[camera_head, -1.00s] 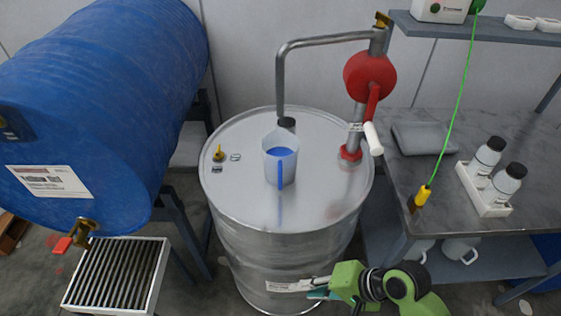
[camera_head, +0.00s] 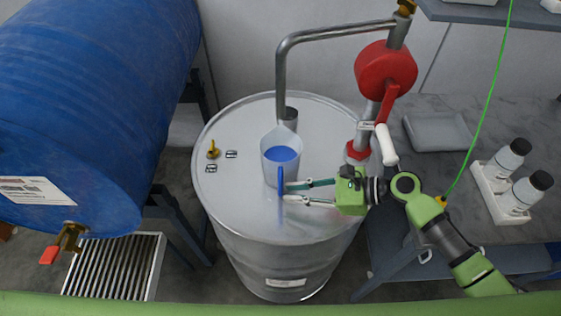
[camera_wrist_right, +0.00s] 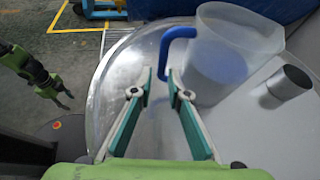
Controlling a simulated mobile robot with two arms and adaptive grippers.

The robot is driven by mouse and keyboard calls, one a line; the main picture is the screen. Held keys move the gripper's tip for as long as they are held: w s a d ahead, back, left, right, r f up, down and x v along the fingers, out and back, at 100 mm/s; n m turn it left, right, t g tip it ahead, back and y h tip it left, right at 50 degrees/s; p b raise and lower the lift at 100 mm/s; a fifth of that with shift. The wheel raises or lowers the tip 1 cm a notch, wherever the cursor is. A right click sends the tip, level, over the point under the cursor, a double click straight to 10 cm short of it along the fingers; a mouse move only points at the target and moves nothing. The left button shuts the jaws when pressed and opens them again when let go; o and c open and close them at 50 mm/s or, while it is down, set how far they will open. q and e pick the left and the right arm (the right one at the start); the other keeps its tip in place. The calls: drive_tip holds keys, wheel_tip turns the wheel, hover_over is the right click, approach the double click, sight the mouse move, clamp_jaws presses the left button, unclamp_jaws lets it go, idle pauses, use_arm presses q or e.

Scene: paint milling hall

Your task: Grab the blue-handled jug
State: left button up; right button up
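The blue-handled jug (camera_head: 281,158) is a translucent cup holding blue liquid, upright on the steel drum's lid under the pump spout. Its blue handle (camera_head: 281,184) faces the front. My right gripper (camera_head: 287,192) is open, its fingertips at the handle from the right. In the right wrist view, the fingers (camera_wrist_right: 153,82) are apart and empty, with the handle (camera_wrist_right: 178,38) just beyond the tips and its free end near the gap. Whether they touch it is unclear. My left gripper (camera_wrist_right: 62,92) shows in the right wrist view at the left, fingers apart, away from the jug.
The steel drum (camera_head: 235,205) carries a red pump (camera_head: 385,70) with a white-gripped crank (camera_head: 386,145), close above my right arm. A blue drum (camera_head: 90,110) lies at the left. A bench (camera_head: 430,170) at the right holds white bottles (camera_head: 507,160) and a grey tray (camera_head: 437,130).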

sight(280, 193)
drive_tip(key=x, duration=0.1)
drive_tip(key=p+x, duration=0.1)
drive_tip(key=shift+w+a, duration=0.25)
drive_tip(key=shift+a, duration=0.2)
drive_tip(key=shift+x, duration=0.8)
drive_tip(key=shift+d+f, duration=0.1)
drive_tip(key=shift+f, duration=0.05)
clamp_jaws()
use_arm(q)
drive_tip(key=shift+w+r, duration=0.65)
drive_tip(key=shift+r, duration=0.2)
